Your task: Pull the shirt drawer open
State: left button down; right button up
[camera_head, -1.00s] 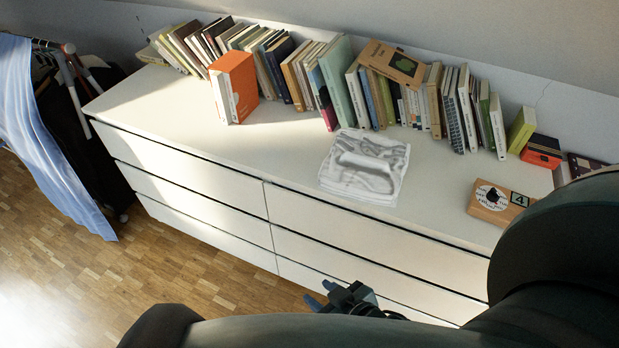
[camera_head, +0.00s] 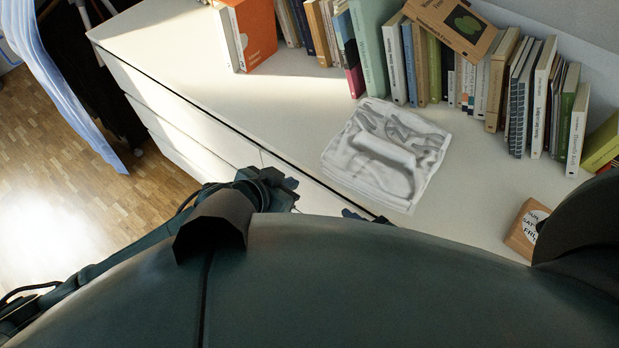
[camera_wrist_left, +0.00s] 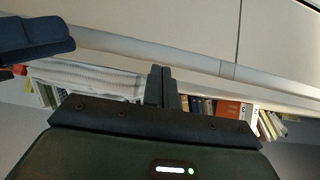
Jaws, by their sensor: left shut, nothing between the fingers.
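A white dresser (camera_head: 290,115) with several flat drawer fronts stands ahead. The upper right drawer front (camera_head: 318,196) is mostly hidden behind my arm and body. No drawer looks pulled out where I can see. A folded white and grey shirt (camera_head: 385,155) lies on the top; it also shows in the left wrist view (camera_wrist_left: 85,78). My left gripper (camera_head: 289,187) is beside the dresser front near the seam between the drawer columns. Its fingers are shut and empty in the left wrist view (camera_wrist_left: 161,86).
A row of books (camera_head: 480,85) lines the back of the dresser top. A wooden calendar block (camera_head: 524,232) sits at right. A clothes rack with a blue cloth (camera_head: 60,90) stands at left. Wooden floor (camera_head: 50,150) is open in front of the dresser.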

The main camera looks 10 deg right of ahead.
pick_arm(q)
jog(key=shift+b+x, duration=0.8)
jog(key=shift+x, duration=4.1)
pick_arm(e)
jog(key=shift+a+f, duration=0.15)
jog(key=shift+f, duration=0.25)
pick_arm(q)
jog(key=shift+a, duration=0.1)
